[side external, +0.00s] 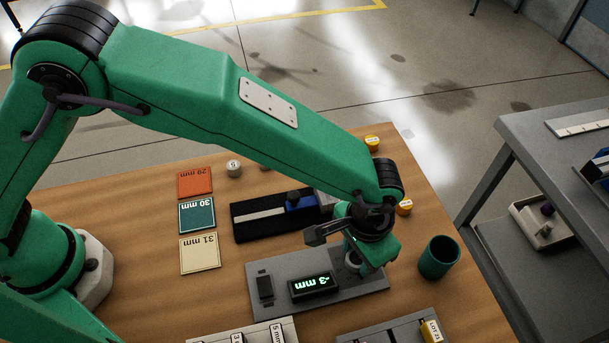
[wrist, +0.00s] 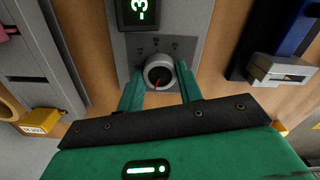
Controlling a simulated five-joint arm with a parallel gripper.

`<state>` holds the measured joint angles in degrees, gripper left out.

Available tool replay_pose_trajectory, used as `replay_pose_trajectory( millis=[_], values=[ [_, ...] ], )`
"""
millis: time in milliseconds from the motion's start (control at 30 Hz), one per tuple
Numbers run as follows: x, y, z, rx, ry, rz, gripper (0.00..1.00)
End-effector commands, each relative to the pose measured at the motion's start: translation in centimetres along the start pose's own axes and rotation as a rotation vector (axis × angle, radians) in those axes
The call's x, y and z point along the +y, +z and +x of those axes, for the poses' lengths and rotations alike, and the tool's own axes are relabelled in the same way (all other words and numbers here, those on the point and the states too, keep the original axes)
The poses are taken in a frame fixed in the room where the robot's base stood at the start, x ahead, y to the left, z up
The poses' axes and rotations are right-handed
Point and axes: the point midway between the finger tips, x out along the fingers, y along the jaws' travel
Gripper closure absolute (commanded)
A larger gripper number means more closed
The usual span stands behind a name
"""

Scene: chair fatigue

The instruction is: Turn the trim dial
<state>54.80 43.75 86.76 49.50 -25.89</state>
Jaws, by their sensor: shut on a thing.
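The trim dial (wrist: 159,71) is a round light-grey knob with a red pointer mark toward its lower side in the wrist view. It sits on a grey panel (side external: 350,292) beside a dark display (side external: 314,286) with green digits reading -3 mm. Part of the display (wrist: 138,12) also shows in the wrist view. My gripper (side external: 357,263) is down over the dial in the side view, which hides most of the knob. In the wrist view my gripper (wrist: 159,82) has its two green fingers on either side of the dial, shut on it.
A dark switch (side external: 265,287) is on the panel's left. A green cup (side external: 438,257) stands right of my gripper. A blue-jawed measuring slide on a black mat (side external: 243,234) lies behind the panel. Orange (side external: 195,181), teal (side external: 197,215) and cream (side external: 200,254) squares lie left. Trays line the front edge.

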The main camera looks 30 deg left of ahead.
Motion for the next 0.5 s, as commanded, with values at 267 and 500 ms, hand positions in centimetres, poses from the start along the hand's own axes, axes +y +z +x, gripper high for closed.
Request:
replay_pose_trajectory(
  millis=[267, 500],
  values=[
    [-0.01, -0.01, -0.11, 0.000, 0.000, -0.262, 0.87],
    [-0.03, 0.00, -0.12, 0.001, 0.000, -0.489, 0.87]
  ],
)
